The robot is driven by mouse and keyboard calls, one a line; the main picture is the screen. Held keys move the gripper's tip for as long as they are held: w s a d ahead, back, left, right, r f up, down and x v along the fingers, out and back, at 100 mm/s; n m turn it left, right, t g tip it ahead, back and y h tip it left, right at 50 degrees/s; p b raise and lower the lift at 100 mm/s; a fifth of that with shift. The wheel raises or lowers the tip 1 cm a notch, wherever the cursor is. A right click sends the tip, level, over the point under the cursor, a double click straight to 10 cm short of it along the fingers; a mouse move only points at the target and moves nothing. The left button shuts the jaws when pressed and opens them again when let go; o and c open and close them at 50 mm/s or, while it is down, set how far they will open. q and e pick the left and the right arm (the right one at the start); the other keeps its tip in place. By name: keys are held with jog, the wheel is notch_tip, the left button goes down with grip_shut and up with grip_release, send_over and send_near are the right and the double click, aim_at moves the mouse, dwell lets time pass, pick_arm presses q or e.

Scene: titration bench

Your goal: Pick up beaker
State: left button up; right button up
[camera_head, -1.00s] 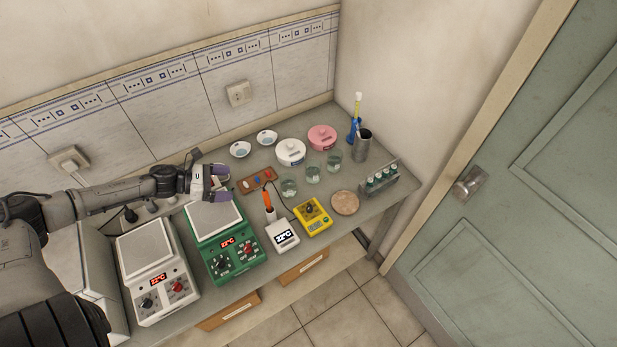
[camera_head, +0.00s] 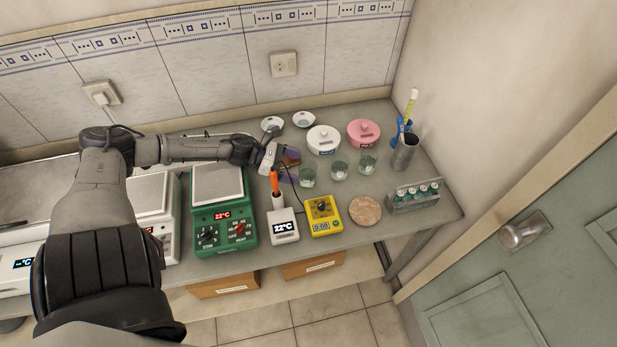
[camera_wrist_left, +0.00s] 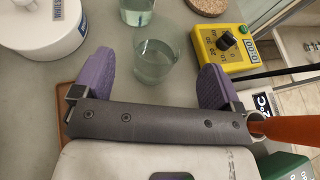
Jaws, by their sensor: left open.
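Three small glass beakers stand in a row on the bench: a left one (camera_head: 308,177), a middle one (camera_head: 339,171) and a right one (camera_head: 368,162). My left gripper (camera_head: 289,167) is open and empty, just left of the left beaker. In the left wrist view, the nearest beaker (camera_wrist_left: 157,62) stands upright between and just ahead of the spread purple fingertips of the gripper (camera_wrist_left: 155,78), with clear liquid in it. A second beaker (camera_wrist_left: 137,9) is beyond it, cut by the top edge. My right gripper is not in view.
A white lidded pot (camera_head: 323,139) and a pink one (camera_head: 364,132) stand behind the beakers. A yellow timer (camera_head: 323,215), a white meter (camera_head: 284,226) with an orange-handled probe, and a cork mat (camera_head: 365,211) lie in front. A vial rack (camera_head: 414,199) is at right.

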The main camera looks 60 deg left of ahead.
aim_at(309, 171)
pick_arm(q)
jog(key=shift+b+x, duration=0.85)
jog(key=shift+x, duration=2.05)
jog(key=shift+a, duration=0.1)
jog(key=shift+c, duration=0.2)
jog(key=c, duration=1)
